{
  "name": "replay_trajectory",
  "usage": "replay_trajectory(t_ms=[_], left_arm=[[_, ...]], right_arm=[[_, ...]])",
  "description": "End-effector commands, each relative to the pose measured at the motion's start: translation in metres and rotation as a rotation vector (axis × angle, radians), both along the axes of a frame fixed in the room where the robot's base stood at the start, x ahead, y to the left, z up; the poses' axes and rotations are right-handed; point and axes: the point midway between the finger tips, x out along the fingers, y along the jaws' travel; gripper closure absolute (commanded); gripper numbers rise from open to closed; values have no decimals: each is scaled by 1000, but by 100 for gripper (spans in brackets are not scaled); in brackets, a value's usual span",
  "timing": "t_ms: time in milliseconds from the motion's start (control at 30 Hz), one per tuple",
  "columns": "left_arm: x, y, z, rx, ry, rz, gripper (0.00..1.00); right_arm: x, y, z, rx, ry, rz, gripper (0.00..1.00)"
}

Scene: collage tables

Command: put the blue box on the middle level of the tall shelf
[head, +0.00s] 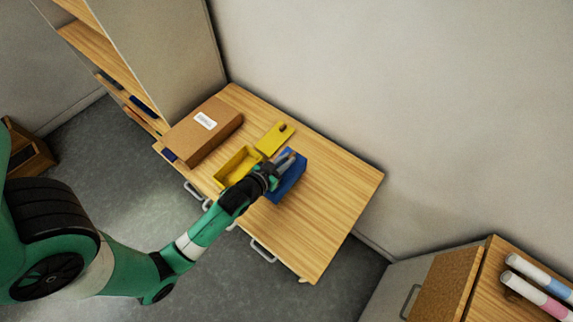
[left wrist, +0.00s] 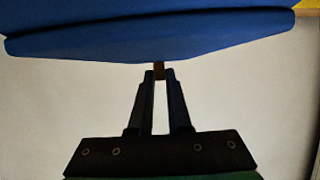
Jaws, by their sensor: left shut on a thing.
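The blue box (head: 291,183) is at the right of the yellow box on the wooden cabinet top. My left gripper (head: 287,160) is at its upper side in the head view. My right gripper is not in view.
An open yellow box (head: 226,173), its yellow lid (head: 275,138) and a cardboard box (head: 203,131) are on the cabinet top (head: 335,195). Its right part is clear. Another cabinet (head: 445,278) with rolls (head: 535,290) stands at the lower right. A wall (head: 400,90) rises behind.

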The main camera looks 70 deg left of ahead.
Motion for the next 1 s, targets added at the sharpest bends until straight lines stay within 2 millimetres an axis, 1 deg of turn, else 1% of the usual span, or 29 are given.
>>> replay_trajectory(t_ms=[67,133,200,300,567,667,700,833,1000], left_arm=[[1,1,-1,1,-2,0,100],[4,6,-8,1,-1,3,100],[3,5,-24,0,2,1,100],[3,4,-36,0,1,0,100],[3,4,-36,0,-1,0,100],[3,4,-40,0,-1,0,100],[3,4,-38,0,1,0,77],[3,4,-38,0,1,0,54],[3,4,-38,0,1,0,54]], right_arm=[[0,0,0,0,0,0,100],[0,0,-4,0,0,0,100],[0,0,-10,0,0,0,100],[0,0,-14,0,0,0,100],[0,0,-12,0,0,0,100],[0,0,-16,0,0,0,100],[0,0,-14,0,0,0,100],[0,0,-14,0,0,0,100],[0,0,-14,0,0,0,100]])
